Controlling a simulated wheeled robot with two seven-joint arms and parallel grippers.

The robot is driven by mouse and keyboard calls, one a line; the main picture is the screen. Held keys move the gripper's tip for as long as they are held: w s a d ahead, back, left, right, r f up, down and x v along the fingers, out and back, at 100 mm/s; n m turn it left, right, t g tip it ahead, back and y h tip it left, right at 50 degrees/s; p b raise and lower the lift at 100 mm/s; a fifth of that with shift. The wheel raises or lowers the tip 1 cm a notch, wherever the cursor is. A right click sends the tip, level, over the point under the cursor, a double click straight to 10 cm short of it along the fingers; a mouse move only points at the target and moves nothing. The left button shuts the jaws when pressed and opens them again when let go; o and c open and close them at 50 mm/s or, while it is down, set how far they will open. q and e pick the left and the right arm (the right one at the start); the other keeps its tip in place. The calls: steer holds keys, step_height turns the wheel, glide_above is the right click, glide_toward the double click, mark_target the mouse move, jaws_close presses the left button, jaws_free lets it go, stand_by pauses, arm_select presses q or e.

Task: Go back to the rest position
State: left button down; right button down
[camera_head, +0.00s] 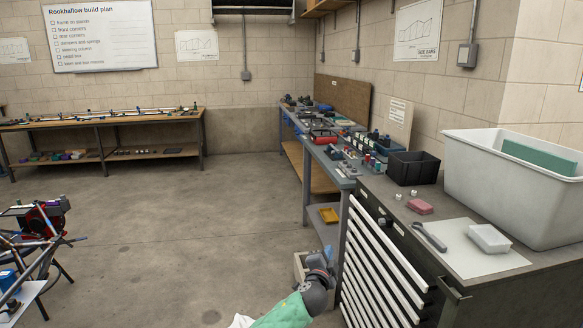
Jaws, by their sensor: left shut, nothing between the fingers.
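My left gripper (327,252) shows at the bottom centre, at the end of an arm with a green cover and a dark grey joint. It is small and partly turned away, with nothing seen held in it. My right gripper is not in view.
The cabinet carries a white bin (464,168), a black crate (413,168), a wrench (428,236) and a small white tray (489,238). A tube chassis (38,262) stands at the left. A long workbench (100,122) lines the back wall. The middle floor is clear.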

arm_select(q)
steer(key=s+a+f+n+g+y, duration=0.2)
steer(key=s+a+n+g+y, duration=0.4)
steer(key=s+a+n, duration=0.7)
steer(key=s+a+f+g, duration=0.3)
steer(key=s+f, duration=0.4)
steer(key=s, duration=0.7)
steer(key=s+a+f+g+h, duration=0.1)
steer(key=s+a+f+g, duration=0.2)
steer(key=s, duration=1.2)
steer(key=s+a+f+n+g, duration=0.1)
steer(key=s+a+f+g, duration=0.2)
steer(key=s+a+f, duration=0.4)
steer(key=s+f, duration=0.5)
steer(key=s, duration=0.2)
steer(key=shift+s+a, duration=0.25)
steer(key=shift+s, duration=0.1)
steer(key=shift+f, duration=0.1)
